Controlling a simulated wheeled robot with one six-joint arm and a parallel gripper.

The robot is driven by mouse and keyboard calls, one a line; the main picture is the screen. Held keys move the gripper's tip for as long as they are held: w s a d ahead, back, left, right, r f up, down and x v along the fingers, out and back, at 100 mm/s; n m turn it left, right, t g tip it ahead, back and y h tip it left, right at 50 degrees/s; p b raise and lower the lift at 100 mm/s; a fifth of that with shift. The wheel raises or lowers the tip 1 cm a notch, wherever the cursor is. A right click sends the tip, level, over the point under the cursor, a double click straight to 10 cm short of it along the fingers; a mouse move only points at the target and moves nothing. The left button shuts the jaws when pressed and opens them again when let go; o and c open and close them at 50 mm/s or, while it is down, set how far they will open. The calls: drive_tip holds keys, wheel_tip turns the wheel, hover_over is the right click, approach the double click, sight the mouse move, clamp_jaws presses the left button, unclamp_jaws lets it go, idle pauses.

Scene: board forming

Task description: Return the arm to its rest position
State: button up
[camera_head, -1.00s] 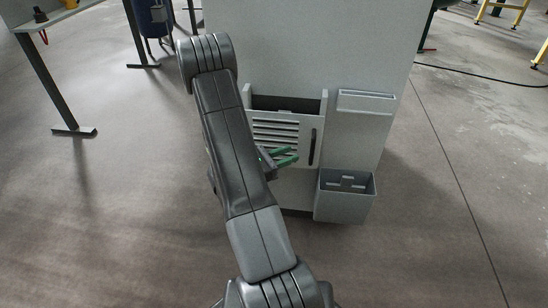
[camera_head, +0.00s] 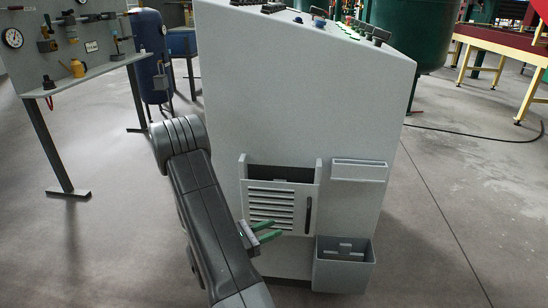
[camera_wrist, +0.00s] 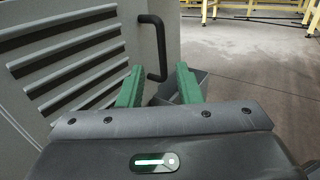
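My gripper (camera_head: 269,232) has green fingers and is in front of the grey cabinet (camera_head: 335,120), close to its slotted panel (camera_head: 270,208). In the wrist view my gripper (camera_wrist: 158,84) is open, with its two green fingers apart and nothing between them. The slotted panel (camera_wrist: 60,60) fills the left of that view, and its black handle (camera_wrist: 154,48) shows beyond the fingers. My arm reaches up and bends back down toward the cabinet in the head view.
A lower grey bin (camera_head: 343,265) and an upper holder (camera_head: 358,170) are on the cabinet front, right of the panel. A tool bench (camera_head: 90,72) stands at left. A cable (camera_head: 470,132) lies on the floor at right. Open floor (camera_head: 440,230) lies to the right.

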drive_tip(key=b, duration=0.3)
hover_over(307, 234)
drive_tip(key=shift+w, duration=0.4)
drive_tip(key=shift+s, duration=0.1)
drive_tip(key=shift+s, duration=0.1)
